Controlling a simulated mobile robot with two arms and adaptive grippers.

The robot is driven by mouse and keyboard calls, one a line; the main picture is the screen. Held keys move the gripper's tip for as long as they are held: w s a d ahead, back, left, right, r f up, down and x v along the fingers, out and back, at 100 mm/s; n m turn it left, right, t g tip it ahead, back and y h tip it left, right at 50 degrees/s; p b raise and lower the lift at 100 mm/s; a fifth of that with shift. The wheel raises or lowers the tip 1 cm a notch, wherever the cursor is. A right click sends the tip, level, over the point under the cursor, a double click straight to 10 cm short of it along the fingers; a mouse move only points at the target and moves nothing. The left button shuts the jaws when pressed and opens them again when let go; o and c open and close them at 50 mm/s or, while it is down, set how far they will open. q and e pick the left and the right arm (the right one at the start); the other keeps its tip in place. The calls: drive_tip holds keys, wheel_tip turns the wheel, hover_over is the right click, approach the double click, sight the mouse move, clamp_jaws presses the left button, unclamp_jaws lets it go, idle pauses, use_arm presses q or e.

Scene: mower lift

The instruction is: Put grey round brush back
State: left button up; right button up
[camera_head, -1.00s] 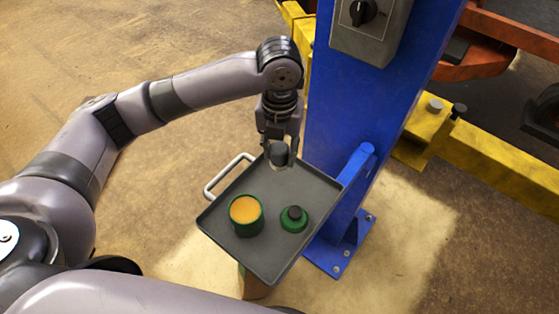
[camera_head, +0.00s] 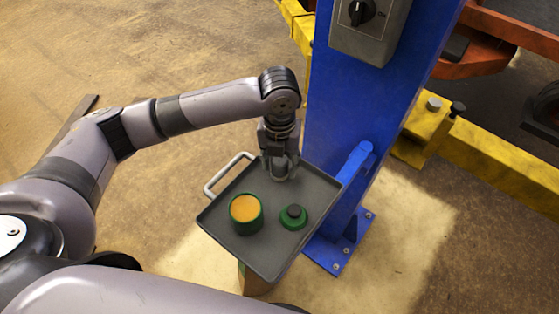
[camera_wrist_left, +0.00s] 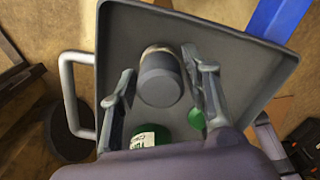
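The grey round brush (camera_wrist_left: 160,78) is a dark grey cylinder with a pale band at its far end. In the wrist view it stands between the two fingers of my left gripper (camera_wrist_left: 158,72), with narrow gaps at its sides. In the head view my left gripper (camera_head: 279,158) is low over the far corner of the grey tray (camera_head: 262,262), around the brush (camera_head: 280,172). The brush's base appears to be on the tray; the fingers hide much of its upper part. My right gripper is out of view.
A green tin with an orange top (camera_head: 246,210) and a small green piece with a dark knob (camera_head: 293,216) stand on the tray. A white handle (camera_head: 222,176) sticks out at its left. A blue post (camera_head: 345,110) rises close behind.

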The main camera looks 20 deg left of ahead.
sight(279, 160)
use_arm(q)
drive_tip(key=shift+o, duration=0.9)
wheel_tip(279, 160, up, 12)
drive_tip(key=b, duration=0.2)
